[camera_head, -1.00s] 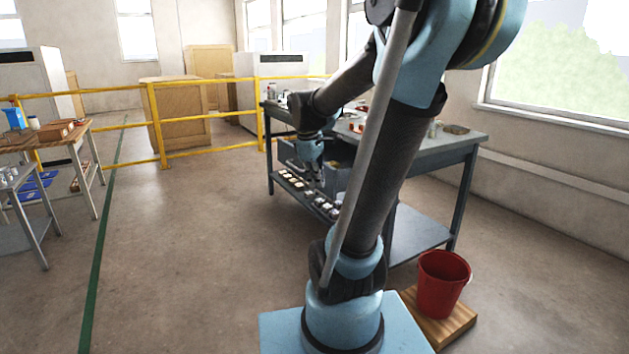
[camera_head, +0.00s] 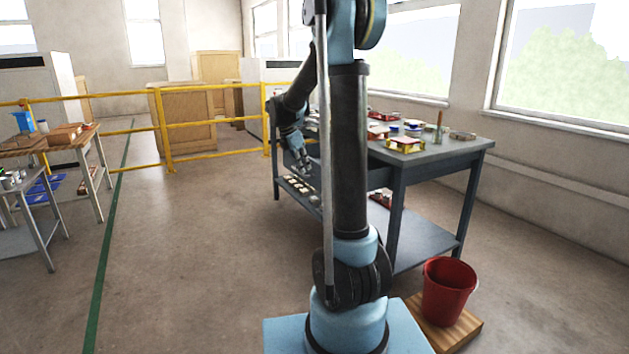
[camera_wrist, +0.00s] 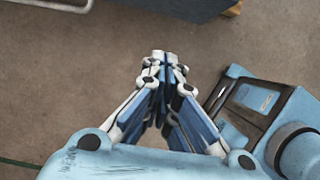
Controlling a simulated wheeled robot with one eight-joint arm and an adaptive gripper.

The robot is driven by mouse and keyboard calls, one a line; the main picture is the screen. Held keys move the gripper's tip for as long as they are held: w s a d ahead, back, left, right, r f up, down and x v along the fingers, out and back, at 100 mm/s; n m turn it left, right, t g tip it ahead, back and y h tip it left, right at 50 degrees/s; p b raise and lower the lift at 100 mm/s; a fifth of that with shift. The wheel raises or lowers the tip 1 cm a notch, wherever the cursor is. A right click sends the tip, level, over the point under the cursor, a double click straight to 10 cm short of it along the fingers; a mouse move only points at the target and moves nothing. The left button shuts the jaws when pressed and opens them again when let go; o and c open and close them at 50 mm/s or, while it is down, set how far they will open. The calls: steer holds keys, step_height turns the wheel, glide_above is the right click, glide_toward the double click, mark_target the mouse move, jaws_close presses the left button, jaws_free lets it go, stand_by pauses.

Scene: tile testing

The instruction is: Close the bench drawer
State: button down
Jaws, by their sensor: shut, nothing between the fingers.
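The blue-grey bench (camera_head: 455,148) stands right of centre in the head view. My arm crosses in front of its left part, so I cannot make out the bench drawer or tell how far it is open. My gripper (camera_head: 307,168) hangs pointing down at the bench's left front side. In the wrist view my gripper (camera_wrist: 163,62) is shut, its fingertips together and empty over bare floor. A dark grey panel (camera_wrist: 180,6) crosses the top of that view, beyond the fingertips. I cannot tell which part it is.
Tins and small goods lie on the bench top. A lower shelf (camera_head: 425,243) holds several small items. A red bucket (camera_head: 447,290) stands on a wooden board (camera_head: 468,332) at the bench's near side. Yellow railing (camera_head: 215,123) runs behind. The floor left of the bench is clear.

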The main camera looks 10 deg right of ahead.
steer(key=w+d+f, duration=0.2)
steer(key=d+f, duration=0.5)
steer(key=f, duration=0.2)
steer(key=shift+w, duration=0.15)
steer(key=shift+d, duration=0.1)
stand_by(0.4)
